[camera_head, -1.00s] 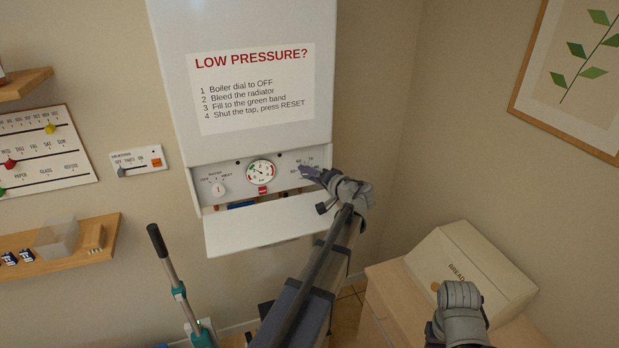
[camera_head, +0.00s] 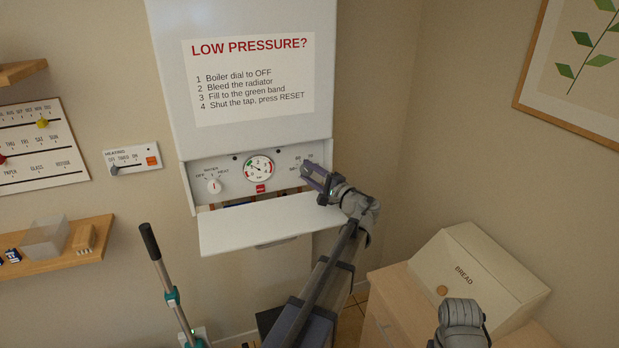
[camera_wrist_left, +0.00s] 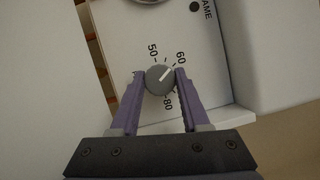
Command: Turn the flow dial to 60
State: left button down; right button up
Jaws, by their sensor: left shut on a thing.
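The flow dial (camera_wrist_left: 158,81) is a small round grey knob with a white pointer line, on the boiler's white panel. In the left wrist view its pointer is directed up and right, toward the printed 60; 50 and 80 also show around it. My left gripper (camera_wrist_left: 159,77) has a purple finger on each side of the knob and is shut on it.
The boiler's flap (camera_head: 265,229) hangs open below the panel, close to my left arm. A selector knob (camera_head: 214,186) and a pressure gauge (camera_head: 258,168) sit left of the gripper. A bread box (camera_head: 480,277) stands on the cabinet at right.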

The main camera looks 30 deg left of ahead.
pick_arm(q)
jog(key=shift+m, duration=0.5)
jog(key=shift+c, duration=1.9)
grip_release()
jog(key=v, duration=0.4)
jog(key=b+v, duration=0.1)
jog(key=v, duration=0.3)
jog(key=shift+f, duration=0.2)
